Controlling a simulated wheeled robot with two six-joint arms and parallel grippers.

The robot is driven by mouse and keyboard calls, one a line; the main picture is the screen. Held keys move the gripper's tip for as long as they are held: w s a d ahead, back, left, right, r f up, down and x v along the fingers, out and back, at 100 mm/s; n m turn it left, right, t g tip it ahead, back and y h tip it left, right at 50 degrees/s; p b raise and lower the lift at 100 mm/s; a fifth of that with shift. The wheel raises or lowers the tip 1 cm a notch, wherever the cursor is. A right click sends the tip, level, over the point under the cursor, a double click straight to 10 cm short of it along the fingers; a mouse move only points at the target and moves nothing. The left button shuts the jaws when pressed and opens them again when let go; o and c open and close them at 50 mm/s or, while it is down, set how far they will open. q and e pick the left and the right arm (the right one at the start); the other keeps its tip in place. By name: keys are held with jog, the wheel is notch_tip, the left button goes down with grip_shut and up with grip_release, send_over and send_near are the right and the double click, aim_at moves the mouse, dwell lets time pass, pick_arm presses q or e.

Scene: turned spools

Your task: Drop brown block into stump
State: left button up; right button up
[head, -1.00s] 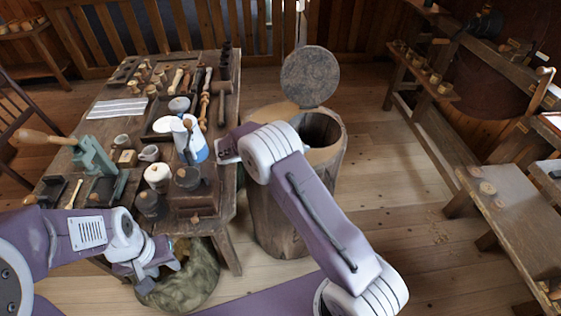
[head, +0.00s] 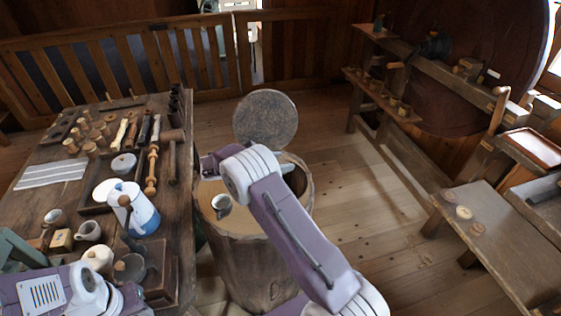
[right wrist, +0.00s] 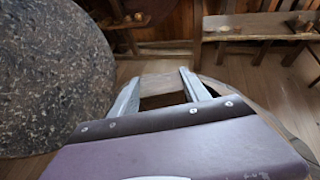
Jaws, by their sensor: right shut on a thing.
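The stump (head: 252,268) is a hollow upright log beside the table, with a dark opening in its top and a round lid (head: 265,119) standing raised behind it. My right gripper (head: 221,204) is over the left part of the stump's top, and my forearm hides part of the opening. In the right wrist view, the two grey fingers of the right gripper (right wrist: 163,80) are shut on the brown block (right wrist: 164,87). The lid (right wrist: 52,75) stands close on the left there. My left arm shows at the lower left of the head view; its fingers are out of frame.
The table (head: 185,215) on the left holds a blue and white jug (head: 143,212), cups, a tray and several turned wooden pieces. A low bench (head: 500,222) stands at the right. The floor (head: 370,230) between stump and bench is clear.

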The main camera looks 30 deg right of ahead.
jog(key=shift+s+a+f, duration=0.15)
jog(key=shift+s, duration=0.05)
notch_tip(320, 180, down, 5)
jog(key=b, duration=0.5)
jog(key=shift+f+b, duration=0.2)
jog(key=shift+b, duration=0.15)
jog(key=o, duration=1.4)
jog(key=v, duration=0.9)
jog(key=shift+p, duration=0.3)
